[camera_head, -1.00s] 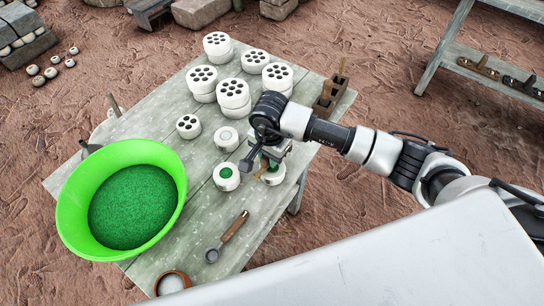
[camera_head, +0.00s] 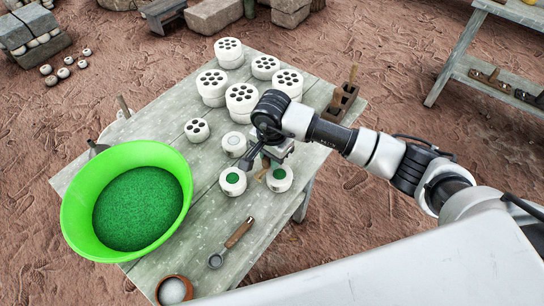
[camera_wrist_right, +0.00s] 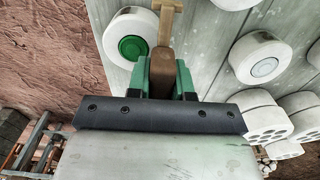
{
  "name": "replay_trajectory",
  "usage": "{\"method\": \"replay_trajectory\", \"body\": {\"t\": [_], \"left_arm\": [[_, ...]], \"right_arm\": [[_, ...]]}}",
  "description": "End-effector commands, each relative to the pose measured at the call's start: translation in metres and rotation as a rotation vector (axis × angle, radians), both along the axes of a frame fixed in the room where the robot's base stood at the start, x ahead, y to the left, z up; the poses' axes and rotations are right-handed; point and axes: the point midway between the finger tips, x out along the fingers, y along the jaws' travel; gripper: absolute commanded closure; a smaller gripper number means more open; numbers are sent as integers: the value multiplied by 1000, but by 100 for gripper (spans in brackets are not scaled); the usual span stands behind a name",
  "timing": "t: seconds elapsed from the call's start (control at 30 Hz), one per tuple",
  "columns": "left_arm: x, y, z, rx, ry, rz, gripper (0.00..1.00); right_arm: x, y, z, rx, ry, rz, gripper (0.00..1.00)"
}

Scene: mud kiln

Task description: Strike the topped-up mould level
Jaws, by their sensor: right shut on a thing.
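My right gripper (camera_head: 268,162) is over the table at the small white moulds. In the right wrist view its green fingers (camera_wrist_right: 167,78) are shut on a brown wooden tool (camera_wrist_right: 160,65), which has a paler wooden crosspiece at its far end. One white round mould with green fill (camera_head: 279,178) sits just right of the tool; it also shows in the wrist view (camera_wrist_right: 135,48). Another mould with green fill (camera_head: 232,181) sits left of it. A mould with a pale grey top (camera_head: 234,144) stands behind. I cannot tell whether the tool touches a mould. My left gripper is out of view.
A large green basin (camera_head: 75,220) of green material fills the table's left. A ladle (camera_head: 232,240) and a small brown bowl (camera_head: 174,290) lie at the front. Several white blocks with holes (camera_head: 242,98) and a brown wooden holder (camera_head: 342,100) stand behind. Bare tabletop (camera_head: 195,215) lies between.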

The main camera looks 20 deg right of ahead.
Motion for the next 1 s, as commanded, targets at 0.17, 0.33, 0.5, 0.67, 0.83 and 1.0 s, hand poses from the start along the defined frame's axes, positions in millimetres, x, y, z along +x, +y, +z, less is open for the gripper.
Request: {"method": "replay_trajectory", "body": {"t": [0.17, 0.33, 0.5, 0.67, 0.83, 1.0], "left_arm": [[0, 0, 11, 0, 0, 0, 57], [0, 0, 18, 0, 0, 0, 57], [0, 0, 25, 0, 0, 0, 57], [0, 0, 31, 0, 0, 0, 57], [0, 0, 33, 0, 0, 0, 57], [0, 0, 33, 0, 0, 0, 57]], "right_arm": [[1, 0, 18, -2, -1, -1, 96], [0, -1, 31, -1, -2, 0, 96], [0, 0, 45, 0, -2, 0, 96], [0, 0, 58, -1, -2, -1, 96], [0, 0, 63, -1, -1, 0, 96], [0, 0, 62, 0, 0, 0, 96]]}}
